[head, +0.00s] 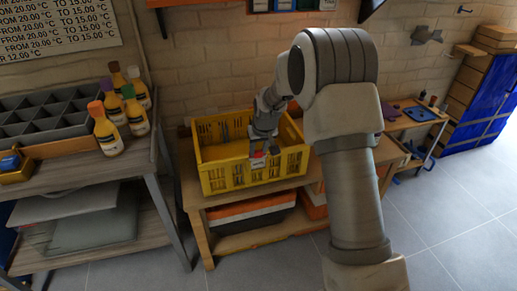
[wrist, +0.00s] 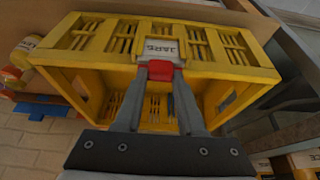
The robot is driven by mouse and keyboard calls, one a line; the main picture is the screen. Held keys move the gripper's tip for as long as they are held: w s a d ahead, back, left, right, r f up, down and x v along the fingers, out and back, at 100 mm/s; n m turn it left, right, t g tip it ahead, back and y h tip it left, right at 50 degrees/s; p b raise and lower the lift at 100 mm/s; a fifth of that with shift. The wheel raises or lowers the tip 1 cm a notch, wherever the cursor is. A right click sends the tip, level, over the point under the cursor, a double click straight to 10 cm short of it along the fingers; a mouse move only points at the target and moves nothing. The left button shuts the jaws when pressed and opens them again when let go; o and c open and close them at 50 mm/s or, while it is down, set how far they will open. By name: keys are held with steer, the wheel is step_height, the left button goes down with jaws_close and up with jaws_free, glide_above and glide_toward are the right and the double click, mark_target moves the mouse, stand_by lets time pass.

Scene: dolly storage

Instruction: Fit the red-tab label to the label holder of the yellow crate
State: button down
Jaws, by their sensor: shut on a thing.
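The yellow crate (head: 225,180) stands on a wooden bench; its front wall (wrist: 85,50) crosses the upper part of the wrist view. My gripper (head: 262,150) reaches down at the crate's front wall. In the wrist view, my gripper (wrist: 160,72) is shut on the red tab of the label (wrist: 160,48). The label's white face reads JARS, upside down in that view. It lies at the pale label holder (wrist: 124,45) in the middle of the crate's front wall. I cannot tell how deep the label sits in the holder. The crate's visible interior looks empty.
A shelf (head: 165,180) at the left carries a grey divided tray (head: 50,120) and several yellow bottles (head: 107,135). Orange bins (head: 245,205) sit under the bench (head: 190,170). Blue-wrapped boxes (head: 485,100) stand far right. The floor in front is clear.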

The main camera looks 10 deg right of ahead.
steer(key=shift+c, duration=2.2)
jaws_free()
steer(key=p+v, duration=0.4)
steer(key=v, duration=1.3)
steer(key=shift+r, duration=0.2)
steer(key=shift+s, duration=0.1)
steer(key=s+d+r, duration=0.2)
steer(key=s+r, duration=0.8)
steer(key=s, duration=0.5)
steer(key=s+d+m+t, duration=0.1)
steer(key=s+d+m, duration=0.1)
steer(key=s, duration=1.4)
step_height(320, 180, up, 15)
steer(key=p, duration=1.5)
steer(key=shift+s+h, duration=0.4)
